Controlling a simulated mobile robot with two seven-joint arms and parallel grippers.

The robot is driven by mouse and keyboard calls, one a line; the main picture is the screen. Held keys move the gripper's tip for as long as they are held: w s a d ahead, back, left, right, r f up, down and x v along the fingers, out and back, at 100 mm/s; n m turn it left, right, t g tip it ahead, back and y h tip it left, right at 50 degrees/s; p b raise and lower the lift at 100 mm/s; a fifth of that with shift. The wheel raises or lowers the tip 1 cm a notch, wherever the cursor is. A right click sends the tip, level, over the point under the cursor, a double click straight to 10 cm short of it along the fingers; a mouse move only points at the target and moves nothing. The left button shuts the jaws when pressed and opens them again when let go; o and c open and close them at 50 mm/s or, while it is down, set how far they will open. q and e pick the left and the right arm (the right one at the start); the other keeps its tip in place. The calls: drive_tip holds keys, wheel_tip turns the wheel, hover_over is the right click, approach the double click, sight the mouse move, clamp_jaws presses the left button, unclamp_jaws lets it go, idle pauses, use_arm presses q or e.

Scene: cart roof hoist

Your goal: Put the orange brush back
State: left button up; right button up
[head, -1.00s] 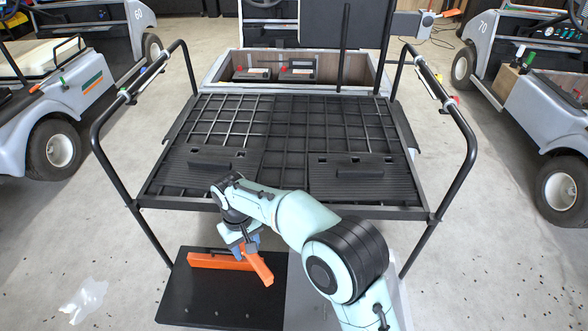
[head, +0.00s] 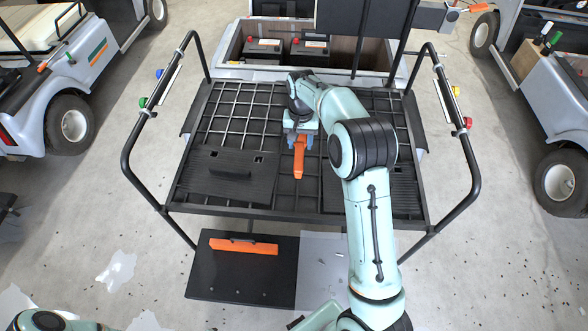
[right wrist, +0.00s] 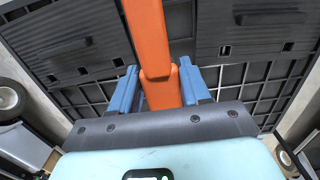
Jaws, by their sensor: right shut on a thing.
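The orange brush (head: 299,164) is in my right gripper (head: 298,142), over the middle of the black slatted grid platform (head: 238,118). In the right wrist view the brush (right wrist: 147,32) lies between the two blue fingers of the gripper (right wrist: 160,88), which is shut on it. The brush points away from the wrist there, with the grid behind it. I cannot tell its exact height above the grid. A second orange bar-shaped thing (head: 244,247) lies on the black board (head: 235,280) below the platform's front edge. My left gripper is out of view.
Black rails (head: 455,130) with coloured knobs flank the platform. Two black batteries (head: 262,50) sit in an open bay behind it. Dark ribbed panels (head: 218,178) cover the grid's front. Other carts stand left and right. Grey floor is open between them.

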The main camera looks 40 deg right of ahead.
hover_over(300, 183)
wheel_tip(300, 183, down, 14)
drive_tip(key=shift+d+f+b, duration=0.1)
drive_tip(key=shift+f+b, duration=0.05)
drive_tip(key=shift+b, duration=0.2)
drive_tip(key=shift+w+f, duration=0.1)
drive_tip(key=shift+f, duration=2.6)
drive_tip(key=shift+f, duration=0.1)
drive_tip(key=o, duration=1)
wheel_tip(300, 183, up, 12)
drive_tip(key=shift+w+d+r, duration=0.1)
drive_tip(key=shift+r, duration=0.05)
